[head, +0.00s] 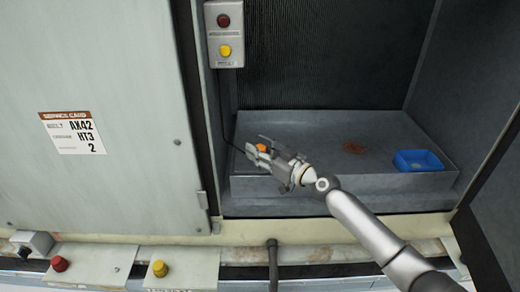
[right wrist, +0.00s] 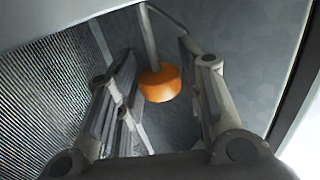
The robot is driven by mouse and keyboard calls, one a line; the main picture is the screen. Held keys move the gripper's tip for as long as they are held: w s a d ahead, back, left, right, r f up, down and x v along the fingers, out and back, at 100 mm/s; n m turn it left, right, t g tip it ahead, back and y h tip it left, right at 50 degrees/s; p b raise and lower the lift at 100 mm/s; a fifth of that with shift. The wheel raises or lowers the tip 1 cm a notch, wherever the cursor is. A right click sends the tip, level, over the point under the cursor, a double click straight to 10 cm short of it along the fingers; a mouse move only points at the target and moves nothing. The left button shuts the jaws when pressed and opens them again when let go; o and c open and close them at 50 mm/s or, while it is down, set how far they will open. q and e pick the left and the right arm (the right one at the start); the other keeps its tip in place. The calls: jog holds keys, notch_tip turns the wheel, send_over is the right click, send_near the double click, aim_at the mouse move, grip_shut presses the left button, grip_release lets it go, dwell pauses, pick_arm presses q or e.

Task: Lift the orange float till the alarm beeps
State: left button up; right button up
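The orange float (head: 261,147) is a small round piece at the left of the grey basin, partly hidden behind my right gripper (head: 256,149) in the head view. In the right wrist view the float (right wrist: 160,84) hangs at the end of a thin grey rod, between the open fingers of the right gripper (right wrist: 165,90). Clear gaps show on both sides of it. A grey alarm box (head: 224,34) with a dark red lamp and a yellow button is mounted above the float. My left gripper is not in view.
The basin (head: 300,188) has a raised front wall. A blue tray (head: 418,160) sits at its right and a rusty round patch (head: 355,148) lies mid-floor. A cabinet door with a service card (head: 72,132) stands at left. A red button (head: 59,263) and yellow button (head: 159,268) are in front.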

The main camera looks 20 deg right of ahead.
grip_shut()
jog(key=shift+r+p, duration=0.55)
jog(key=shift+r, duration=0.7)
jog(key=shift+o, duration=2.4)
grip_release()
jog(key=v, duration=1.2)
